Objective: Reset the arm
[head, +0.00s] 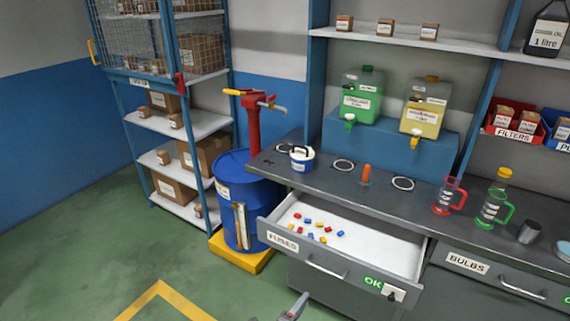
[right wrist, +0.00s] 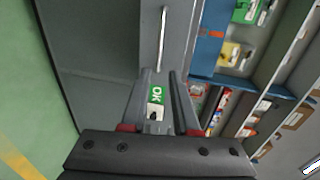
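My right gripper (head: 294,306) shows only in part at the bottom edge of the head view, in front of the open FUSES drawer (head: 405,258). In the right wrist view its two fingers (right wrist: 164,80) stand apart with nothing held between them. The green OK label (right wrist: 156,95) shows through the gap, and the drawer handle (right wrist: 163,40) shows beyond the fingertips. In the head view the gripper is apart from the drawer handle (head: 327,267) and from the OK label (head: 373,281). My left gripper is not in view.
Several small coloured fuses (head: 310,229) lie in the drawer, which juts out from the workbench (head: 330,175). The closed BULBS drawer (head: 500,275) is on the right. A blue barrel (head: 232,190) on a yellow base stands left of the drawer. Green floor at left is clear.

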